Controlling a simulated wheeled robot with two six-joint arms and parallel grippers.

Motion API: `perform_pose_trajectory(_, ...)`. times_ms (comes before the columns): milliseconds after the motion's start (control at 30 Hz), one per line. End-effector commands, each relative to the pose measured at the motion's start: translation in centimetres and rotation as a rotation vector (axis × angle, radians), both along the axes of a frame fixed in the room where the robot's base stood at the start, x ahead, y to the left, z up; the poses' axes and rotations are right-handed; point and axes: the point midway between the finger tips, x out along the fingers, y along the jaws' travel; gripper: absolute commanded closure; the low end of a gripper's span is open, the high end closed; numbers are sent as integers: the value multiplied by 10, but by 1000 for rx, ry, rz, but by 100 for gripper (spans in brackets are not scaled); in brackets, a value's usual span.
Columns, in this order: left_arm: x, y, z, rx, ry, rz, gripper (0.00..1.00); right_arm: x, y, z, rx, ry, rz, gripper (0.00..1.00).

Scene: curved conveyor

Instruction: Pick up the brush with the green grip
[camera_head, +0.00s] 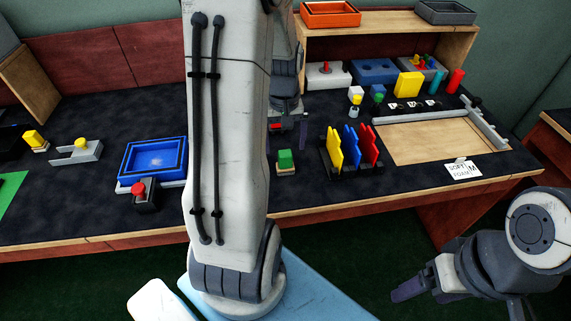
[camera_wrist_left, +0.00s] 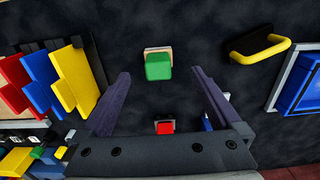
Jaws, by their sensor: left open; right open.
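The brush with the green grip (camera_head: 285,159) lies on the dark tabletop, just right of my left arm in the head view. In the left wrist view the brush (camera_wrist_left: 158,66) shows a green block grip on a pale base. My left gripper (camera_head: 288,128) is open and empty, on the far side of the brush. In the left wrist view the brush shows in the gap between its dark fingertips; I cannot tell the height above it. My right gripper (camera_head: 422,286) hangs in front of the table edge, open and empty.
A rack of yellow, blue and red plates (camera_head: 326,165) stands right of the brush. A blue tray (camera_head: 124,172) and red button (camera_head: 138,189) lie left. A yellow handle (camera_wrist_left: 258,46) and small red block (camera_wrist_left: 165,127) are near the left gripper.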

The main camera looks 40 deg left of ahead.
Motion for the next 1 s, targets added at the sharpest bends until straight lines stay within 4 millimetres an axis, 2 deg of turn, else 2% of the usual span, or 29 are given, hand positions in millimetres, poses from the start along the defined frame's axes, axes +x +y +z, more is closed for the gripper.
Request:
perform_pose_trajectory(33,-1,-1,-10,-2,3,-1,3,0,0,-2,0,0,0,23)
perform_pose_trajectory(267,0,0,-28,-2,1,-3,3,0,0,-4,0,0,0,23)
perform_pose_trajectory(533,4,1,-67,-2,3,-3,3,0,0,-10,0,0,0,23)
perform_pose_trajectory(667,5,1,-76,-1,1,-3,3,0,0,-10,0,0,0,23)
perform_pose_trajectory(867,5,1,-76,-1,-1,-4,3,0,0,-10,0,0,0,23)
perform_pose_trajectory(900,5,1,-76,-1,-1,-4,6,0,0,-10,0,0,0,23)
perform_pose_trajectory(967,5,1,-76,-1,-1,-4,29,0,0,-10,0,0,0,23)
perform_pose_trajectory(1000,5,1,-76,-1,-1,-3,45,0,0,-10,0,0,0,23)
